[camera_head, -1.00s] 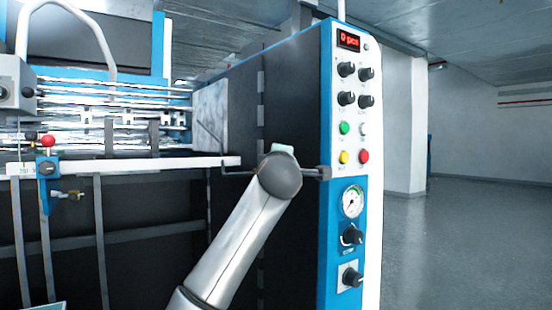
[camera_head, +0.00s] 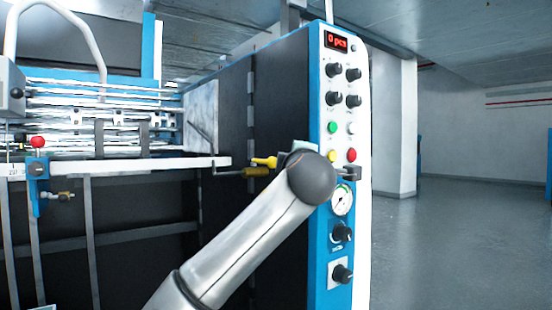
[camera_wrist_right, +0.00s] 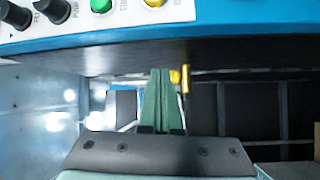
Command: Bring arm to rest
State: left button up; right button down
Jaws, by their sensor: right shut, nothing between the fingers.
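My right arm (camera_head: 250,245) reaches up from the bottom in the head view. Its rounded wrist joint (camera_head: 311,177) overlaps the front of the blue-edged control panel (camera_head: 316,100). My right gripper (camera_wrist_right: 163,78) shows in the wrist view, with its two green fingers together and nothing between them. In the head view the wrist hides most of it. My left gripper is in neither current view.
A yellow handle (camera_head: 264,162) sticks out left of the wrist; it also shows beside the fingertips in the wrist view (camera_wrist_right: 185,80). Panel knobs (camera_head: 341,232), coloured buttons (camera_head: 351,155) and a gauge (camera_head: 342,201) are close by. Open floor (camera_head: 450,240) lies to the right.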

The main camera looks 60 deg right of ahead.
jog(key=shift+s, duration=0.55)
jog(key=shift+f, duration=0.15)
